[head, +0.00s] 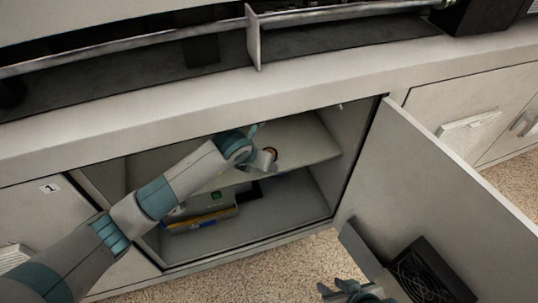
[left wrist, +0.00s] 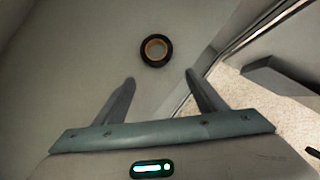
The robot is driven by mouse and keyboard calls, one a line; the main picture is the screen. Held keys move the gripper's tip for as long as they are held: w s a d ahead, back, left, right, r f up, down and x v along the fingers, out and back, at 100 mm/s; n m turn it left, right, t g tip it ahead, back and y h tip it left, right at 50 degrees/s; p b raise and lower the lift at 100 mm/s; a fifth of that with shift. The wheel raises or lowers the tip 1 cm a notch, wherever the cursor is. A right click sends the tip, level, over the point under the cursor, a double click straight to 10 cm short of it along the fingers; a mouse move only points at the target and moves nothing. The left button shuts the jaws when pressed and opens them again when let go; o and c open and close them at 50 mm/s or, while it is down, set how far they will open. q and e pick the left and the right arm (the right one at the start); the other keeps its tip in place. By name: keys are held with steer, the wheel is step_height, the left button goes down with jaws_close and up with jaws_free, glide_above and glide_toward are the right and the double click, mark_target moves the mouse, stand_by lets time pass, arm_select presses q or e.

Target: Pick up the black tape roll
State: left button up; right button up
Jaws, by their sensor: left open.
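The black tape roll (left wrist: 143,56), a dark ring with a tan core, lies on a pale shelf surface in the left wrist view. In the head view it shows small on the upper cabinet shelf (head: 302,140), partly hidden by my left gripper (head: 265,158). In the left wrist view my left gripper (left wrist: 160,76) is open and empty. The roll is just beyond its fingertips, roughly in line with the gap between them, and apart from them. My right gripper (head: 352,290) is at the bottom of the head view, away from the roll; its jaw opening is unclear.
My left arm reaches through the open cabinet's front. The open door (head: 440,180) stands to the right, with a dark fan-like unit (head: 425,270) near its lower part. Boxes and a yellow-blue item (head: 200,218) lie on the lower shelf. The cabinet's side wall borders the shelf.

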arm_select(q)
steer(key=w, duration=0.1)
steer(key=w+d, duration=0.2)
steer(key=shift+w, duration=0.35)
steer(key=shift+w+d+f, duration=0.15)
steer(key=shift+w+f, duration=0.25)
steer(key=shift+f, duration=0.15)
steer(key=c, duration=1.1)
